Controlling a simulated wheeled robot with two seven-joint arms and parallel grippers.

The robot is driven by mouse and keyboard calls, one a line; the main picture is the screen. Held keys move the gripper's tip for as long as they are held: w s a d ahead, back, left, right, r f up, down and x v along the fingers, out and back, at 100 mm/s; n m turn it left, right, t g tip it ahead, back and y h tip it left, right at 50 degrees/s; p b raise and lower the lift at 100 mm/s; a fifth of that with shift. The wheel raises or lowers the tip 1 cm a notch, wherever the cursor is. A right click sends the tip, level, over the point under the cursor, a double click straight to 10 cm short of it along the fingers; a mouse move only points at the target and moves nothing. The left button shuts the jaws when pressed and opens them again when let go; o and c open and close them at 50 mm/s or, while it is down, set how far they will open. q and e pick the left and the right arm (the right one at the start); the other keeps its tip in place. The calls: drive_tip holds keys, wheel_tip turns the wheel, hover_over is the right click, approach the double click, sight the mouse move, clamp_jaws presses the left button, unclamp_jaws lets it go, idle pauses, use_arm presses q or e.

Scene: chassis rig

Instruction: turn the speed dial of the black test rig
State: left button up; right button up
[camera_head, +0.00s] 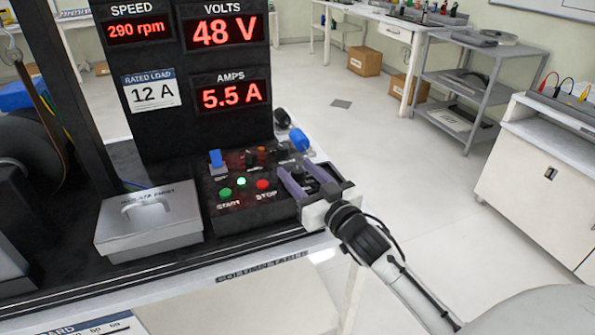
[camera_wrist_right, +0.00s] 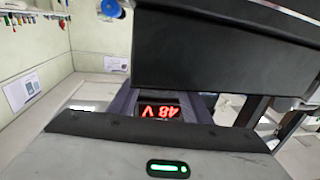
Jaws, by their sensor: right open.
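The black test rig (camera_head: 157,77) stands on the left, with a lit panel reading 290 rpm, 48 V and 5.5 A. Its control box (camera_head: 268,214) has a green START button (camera_head: 225,194), a red STOP button (camera_head: 263,184) and a blue lever (camera_head: 216,158). A blue knob-like part (camera_head: 299,139) sits at the back right of the box. I cannot tell which part is the speed dial. My right gripper (camera_head: 308,180) is open at the box's right end, its fingers pointing towards the rig. In the wrist view its fingers (camera_wrist_right: 165,97) show nothing between them except the distant voltage readout.
A grey lidded box (camera_head: 150,222) stands left of the control box on the table (camera_head: 250,285). A black round part (camera_head: 282,117) is behind the blue one. A shelf cart (camera_head: 465,90) and a white cabinet (camera_head: 530,185) stand at right. Floor between is clear.

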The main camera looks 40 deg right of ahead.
drive_tip(key=shift+w, duration=0.4)
drive_tip(key=c, duration=1)
drive_tip(key=shift+m+h, duration=0.4)
drive_tip(key=shift+h, duration=0.2)
drive_tip(key=o, duration=1)
drive_tip(key=shift+s, duration=0.1)
